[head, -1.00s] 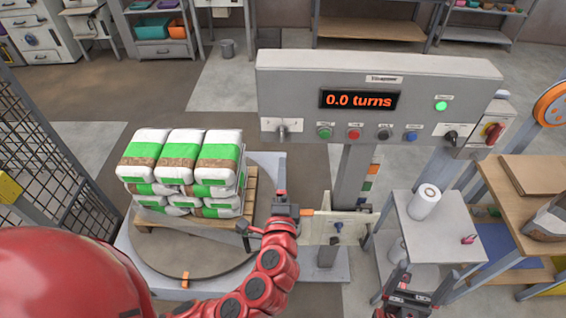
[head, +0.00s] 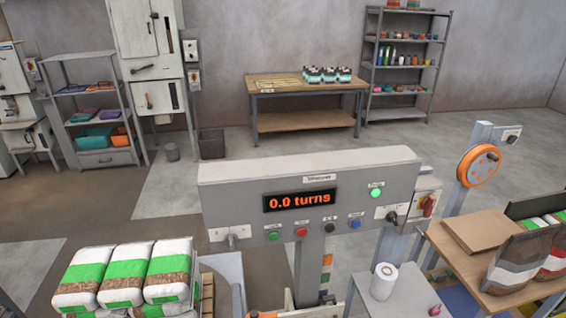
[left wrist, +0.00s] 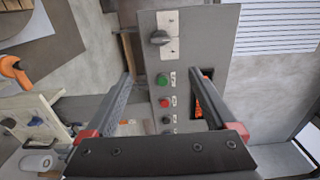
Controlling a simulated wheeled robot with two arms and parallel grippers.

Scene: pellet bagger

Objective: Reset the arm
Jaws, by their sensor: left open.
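My left gripper (left wrist: 161,76) is open and empty in the left wrist view. Its two fingers point toward the grey control panel (left wrist: 185,20), with the green button (left wrist: 163,80) and red button (left wrist: 165,102) showing between them. I cannot tell that either finger touches the panel. In the head view the panel (head: 230,185) has an orange display (head: 300,200) reading "0.0 turns" and a lit green lamp (head: 376,193). My right gripper is not in view.
Stacked white and green bags (head: 118,275) stand left of the panel. A small grey table with a white roll (head: 383,281) and a wooden bench with brown bags (head: 522,258) stand right. Floor behind the panel is open up to a far workbench (head: 300,87).

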